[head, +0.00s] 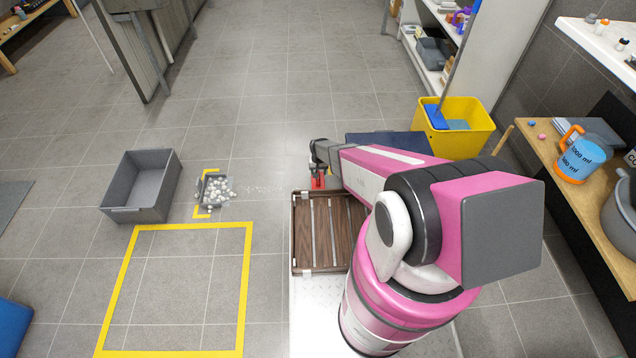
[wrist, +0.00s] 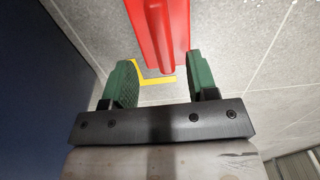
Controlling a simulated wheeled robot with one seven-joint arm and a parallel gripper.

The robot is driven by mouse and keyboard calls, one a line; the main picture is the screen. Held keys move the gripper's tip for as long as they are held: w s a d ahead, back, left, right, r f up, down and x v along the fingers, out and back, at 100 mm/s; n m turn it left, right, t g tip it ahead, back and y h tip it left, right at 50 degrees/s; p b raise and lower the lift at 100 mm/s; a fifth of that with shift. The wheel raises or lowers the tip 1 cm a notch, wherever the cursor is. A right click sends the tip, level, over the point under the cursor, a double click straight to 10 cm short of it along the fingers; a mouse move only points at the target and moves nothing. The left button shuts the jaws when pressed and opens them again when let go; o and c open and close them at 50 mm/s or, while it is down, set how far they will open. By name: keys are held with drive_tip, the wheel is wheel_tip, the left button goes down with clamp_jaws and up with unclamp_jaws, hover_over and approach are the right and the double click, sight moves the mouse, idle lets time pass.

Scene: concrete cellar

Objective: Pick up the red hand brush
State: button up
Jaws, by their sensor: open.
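The red hand brush (wrist: 160,28) shows in the wrist view at the top, its narrow handle end reaching down toward the space between my green fingertips. My gripper (wrist: 161,80) is open, one finger on each side of the line of the handle; I cannot tell how far above the brush the fingers are. In the head view a small red part of the brush (head: 318,182) shows just below my gripper (head: 317,165), beyond the slatted wooden rack. My arm hides most of that area.
A yellow corner mark (wrist: 152,82) lies on the floor below the fingers. A dark blue surface (wrist: 40,90) stands close on the left. The head view shows a grey bin (head: 142,188), white pellets (head: 216,191), a yellow bucket (head: 470,135) and a brown rack (head: 300,240).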

wheel_tip(320, 180, down, 5)
drive_tip(key=shift+a, duration=0.15)
clamp_jaws()
drive_tip(key=shift+r, duration=0.15)
drive_tip(key=shift+s+r, duration=0.1)
drive_tip(key=shift+r, duration=0.45)
drive_tip(key=r, duration=0.3)
drive_tip(key=shift+s+a+r, duration=0.15)
drive_tip(key=shift+a+r, duration=0.1)
drive_tip(key=shift+a, duration=0.15)
drive_tip(key=s+a+r, duration=0.2)
drive_tip(key=a+r, duration=0.4)
drive_tip(key=a, duration=0.4)
drive_tip(key=shift+s+a, duration=0.15)
drive_tip(key=shift+a, duration=0.1)
drive_tip(key=shift+r, duration=0.1)
drive_tip(key=c, duration=0.9)
unclamp_jaws()
